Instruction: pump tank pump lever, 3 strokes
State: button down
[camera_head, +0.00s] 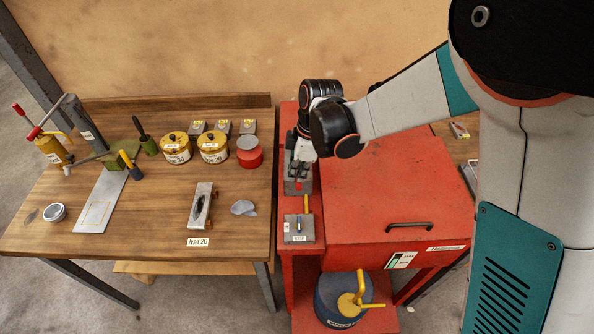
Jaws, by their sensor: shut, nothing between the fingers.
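The red cabinet (385,185) with a hinged-looking lid stands in the middle right. On its left ledge is a grey metal block (297,184) with a small red part at its front. A short yellow stick (306,205) stands just in front of that block, beside a smaller labelled grey box (298,229). My gripper (303,157) reaches down over the grey block. Its fingers are shut and empty. The gripper and wrist hide much of the block, so I cannot tell whether they touch a lever there. None of these parts is plainly readable as the pump lever.
A blue drum (335,303) with a yellow handle sits on the cabinet's lower shelf. The wooden bench (150,225) on the left holds yellow tins (176,148), a red tin (249,153), a Type 20 part (201,206) and a yellow canister (50,152) with a red-gripped lever.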

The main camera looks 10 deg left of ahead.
jog(key=f+t+b, duration=0.1)
jog(key=f+b, duration=0.1)
jog(key=f+t+b, duration=0.1)
jog(key=f, duration=0.1)
jog(key=f+b, duration=0.1)
jog(key=b, duration=0.1)
jog(key=shift+s+d+f+t+y+b, duration=0.1)
jog(key=shift+s+f+t+y+b, duration=0.2)
jog(key=shift+f+t+y+b, duration=0.1)
jog(key=shift+f+b, duration=0.45)
jog(key=shift+f, duration=0.05)
jog(key=p, duration=0.9)
send_near(299, 184)
jog(key=shift+s+d+r, duration=0.1)
jog(key=shift+s+d, duration=0.1)
jog(key=shift+s, duration=0.5)
